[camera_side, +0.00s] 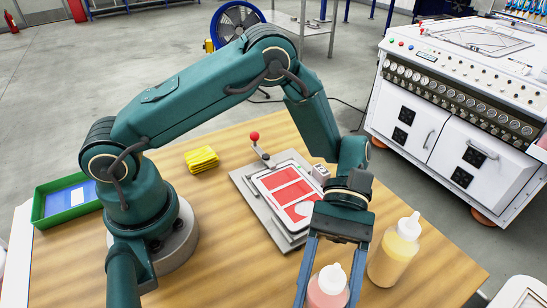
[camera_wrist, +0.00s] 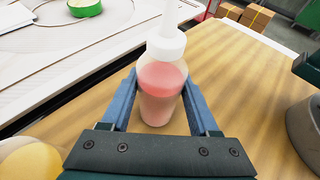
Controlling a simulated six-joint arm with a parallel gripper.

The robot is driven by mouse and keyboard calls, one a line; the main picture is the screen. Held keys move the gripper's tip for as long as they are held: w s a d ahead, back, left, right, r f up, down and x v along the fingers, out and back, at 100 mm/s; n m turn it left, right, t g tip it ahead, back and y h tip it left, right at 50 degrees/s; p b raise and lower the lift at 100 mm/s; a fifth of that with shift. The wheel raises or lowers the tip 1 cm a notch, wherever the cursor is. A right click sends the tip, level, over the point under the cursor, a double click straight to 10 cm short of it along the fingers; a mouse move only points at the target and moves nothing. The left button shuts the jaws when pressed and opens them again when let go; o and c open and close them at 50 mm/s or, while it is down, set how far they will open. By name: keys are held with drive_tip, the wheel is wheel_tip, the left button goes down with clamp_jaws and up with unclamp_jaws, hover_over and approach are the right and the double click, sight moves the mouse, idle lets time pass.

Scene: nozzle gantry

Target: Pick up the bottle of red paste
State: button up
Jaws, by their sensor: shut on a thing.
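The bottle of red paste (camera_side: 326,291) stands at the front edge of the side view, with a white nozzle cap and pinkish-red contents. The bottom of the side view cuts it off. In the wrist view the bottle (camera_wrist: 161,92) is upright between the two blue fingers. My gripper (camera_side: 332,275) is shut on it, with one finger on each side. In the wrist view my gripper (camera_wrist: 160,100) hides nothing of the bottle's front. I cannot tell whether its base touches the table.
A bottle of yellow paste (camera_side: 394,254) stands close to the right of my gripper. A grey plate fixture (camera_side: 240,177) with red-and-white panels lies behind. A green tray (camera_side: 40,205) and a yellow stack (camera_side: 201,159) are at the left. The wooden table (camera_side: 430,215) is clear at right.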

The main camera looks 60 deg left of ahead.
sight(331, 285)
drive_tip(key=shift+r, duration=0.15)
drive_tip(key=shift+r, duration=0.6)
wheel_tip(331, 285, up, 3)
drive_tip(key=shift+f, duration=0.15)
drive_tip(key=w+a+r, duration=0.5)
drive_tip(key=a+r, duration=0.2)
drive_tip(key=a, duration=0.3)
drive_tip(key=shift+a, duration=0.3)
drive_tip(key=shift+o, duration=0.7)
drive_tip(key=shift+f, duration=0.1)
